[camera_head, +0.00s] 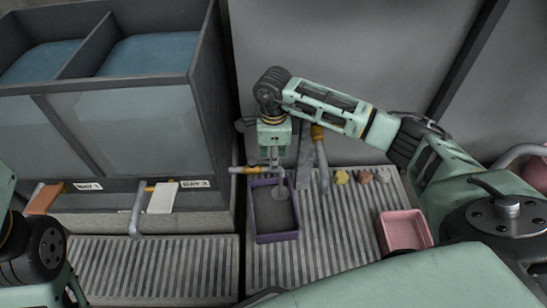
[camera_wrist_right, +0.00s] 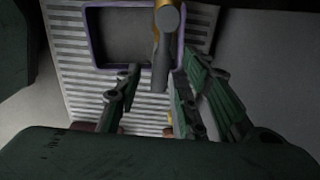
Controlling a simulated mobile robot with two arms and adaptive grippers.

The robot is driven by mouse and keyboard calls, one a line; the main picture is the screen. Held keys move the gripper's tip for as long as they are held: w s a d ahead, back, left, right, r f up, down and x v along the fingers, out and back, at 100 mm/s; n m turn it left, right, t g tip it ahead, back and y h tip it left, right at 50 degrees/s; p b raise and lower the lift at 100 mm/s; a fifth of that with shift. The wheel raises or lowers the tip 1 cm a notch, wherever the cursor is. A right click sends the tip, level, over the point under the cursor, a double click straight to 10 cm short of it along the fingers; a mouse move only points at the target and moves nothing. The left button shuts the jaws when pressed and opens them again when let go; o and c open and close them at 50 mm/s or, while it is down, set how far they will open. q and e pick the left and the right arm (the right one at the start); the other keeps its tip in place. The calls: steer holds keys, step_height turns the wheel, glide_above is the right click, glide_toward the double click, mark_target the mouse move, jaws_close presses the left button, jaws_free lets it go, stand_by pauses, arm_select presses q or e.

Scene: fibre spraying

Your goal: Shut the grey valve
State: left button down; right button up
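A grey tap with a yellow-orange section (camera_head: 245,170) sticks out over a purple-rimmed tray (camera_head: 263,238), below my right gripper (camera_head: 275,155). I cannot tell for sure that this is the grey valve. In the right wrist view, the grey pipe (camera_wrist_right: 160,65) with its rounded end lies between the fingertips of my right gripper (camera_wrist_right: 157,78). The fingers are apart, and no firm contact shows. The purple tray (camera_wrist_right: 92,25) is beyond it. My left arm shows at the left edge of the head view; its gripper is not visible.
A second tap with a grey bent spout (camera_head: 137,218) and a pale plate (camera_head: 162,197) is on the tank front (camera_head: 130,130); a brown plate (camera_head: 43,198) is further left.

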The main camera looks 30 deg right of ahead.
jaws_close()
